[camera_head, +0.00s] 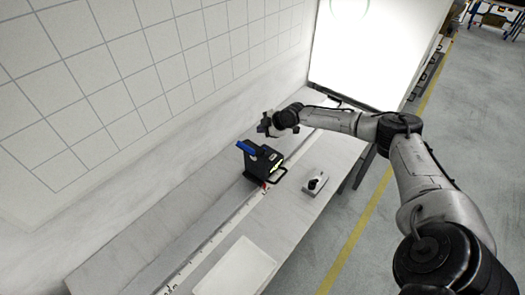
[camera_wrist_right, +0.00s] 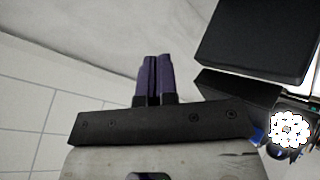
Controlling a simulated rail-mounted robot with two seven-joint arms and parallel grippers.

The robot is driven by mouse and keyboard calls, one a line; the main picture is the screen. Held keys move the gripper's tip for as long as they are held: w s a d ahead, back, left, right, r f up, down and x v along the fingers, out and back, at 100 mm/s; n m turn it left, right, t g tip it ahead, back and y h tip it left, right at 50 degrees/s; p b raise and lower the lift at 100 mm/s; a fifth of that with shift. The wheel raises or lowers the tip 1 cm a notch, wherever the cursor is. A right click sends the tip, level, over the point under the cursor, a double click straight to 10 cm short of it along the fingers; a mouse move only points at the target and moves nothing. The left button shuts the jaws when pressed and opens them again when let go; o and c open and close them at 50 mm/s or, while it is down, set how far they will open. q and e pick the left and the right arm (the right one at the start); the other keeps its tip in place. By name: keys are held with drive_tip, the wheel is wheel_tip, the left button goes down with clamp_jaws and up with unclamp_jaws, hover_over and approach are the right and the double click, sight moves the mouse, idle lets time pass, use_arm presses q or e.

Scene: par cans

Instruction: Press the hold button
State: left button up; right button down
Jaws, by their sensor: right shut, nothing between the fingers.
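My right gripper (camera_head: 264,126) is just behind and above a black par can (camera_head: 262,161) on the bench. In the right wrist view its two purple fingers (camera_wrist_right: 153,60) are side by side, shut and empty. The black body of the par can (camera_wrist_right: 265,40) fills the upper right of that view, apart from the fingertips. A bright white round patch (camera_wrist_right: 290,130) shows at the lower right. A small grey box (camera_head: 315,182) with a black part on top stands on the bench to the right of the par can. No hold button can be made out by label. My left gripper is not in view.
The long pale bench (camera_head: 215,222) runs along a tiled wall (camera_head: 130,75). A white tray (camera_head: 236,268) lies at its near end, and a ruler-like strip (camera_head: 216,236) runs lengthwise. A bright white panel (camera_head: 370,50) stands at the far end.

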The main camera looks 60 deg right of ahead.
drive_tip(key=shift+f, duration=0.15)
wheel_tip(320, 180, down, 8)
drive_tip(key=b, duration=0.6)
drive_tip(key=shift+f+b, duration=0.3)
drive_tip(key=shift+b, duration=0.1)
drive_tip(key=shift+r, duration=0.1)
idle(1.5)
drive_tip(key=shift+f, duration=0.2)
